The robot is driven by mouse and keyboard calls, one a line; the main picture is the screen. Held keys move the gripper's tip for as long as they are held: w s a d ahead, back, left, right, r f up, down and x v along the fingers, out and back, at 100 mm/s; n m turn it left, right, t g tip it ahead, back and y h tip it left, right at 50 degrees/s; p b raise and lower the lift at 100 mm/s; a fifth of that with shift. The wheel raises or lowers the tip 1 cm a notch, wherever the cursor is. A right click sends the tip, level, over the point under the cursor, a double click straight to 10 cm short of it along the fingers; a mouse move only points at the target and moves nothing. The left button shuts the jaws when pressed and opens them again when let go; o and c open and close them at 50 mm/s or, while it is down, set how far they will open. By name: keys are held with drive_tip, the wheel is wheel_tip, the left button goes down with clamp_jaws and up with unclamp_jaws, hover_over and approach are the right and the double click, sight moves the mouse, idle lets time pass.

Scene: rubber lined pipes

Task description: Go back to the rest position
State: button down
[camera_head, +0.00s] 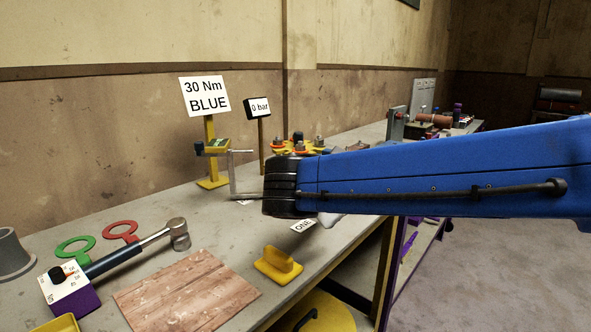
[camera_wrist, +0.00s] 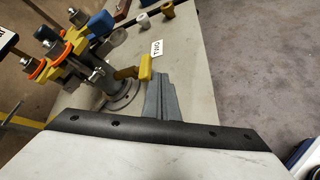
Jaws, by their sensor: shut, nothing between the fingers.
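My gripper (camera_wrist: 159,82) shows in the wrist view as two grey fingers pressed together, with nothing between them. It is over the grey bench top (camera_wrist: 188,62), to the right of a flanged pipe fixture (camera_wrist: 122,92) with yellow clamps and orange rings. A yellow handle (camera_wrist: 145,67) lies just beyond the fingertips; I cannot tell the exact gap.
The yellow-orange fixture (camera_head: 298,144) stands behind my arm. Open floor (camera_head: 480,262) lies right.

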drive_tip(key=s+d+f+m+g, duration=0.2)
drive_tip(key=d+m, duration=0.1)
drive_tip(key=d, duration=0.3)
drive_tip(key=s+d+f+m+g, duration=0.1)
drive_tip(key=s+d+f+m, duration=0.15)
drive_tip(key=d, duration=0.25)
drive_tip(key=s+d+f+m+g+y, duration=0.1)
drive_tip(key=s+d+f+m+y, duration=0.1)
drive_tip(key=s+d+f+m, duration=0.3)
drive_tip(key=s+d+f+m+g+y, duration=0.2)
drive_tip(key=s+d+f+m, duration=0.3)
drive_tip(key=s+m, duration=0.8)
drive_tip(key=shift+s+f+y, duration=0.4)
drive_tip(key=shift+s+f, duration=0.8)
drive_tip(key=shift+s, duration=0.15)
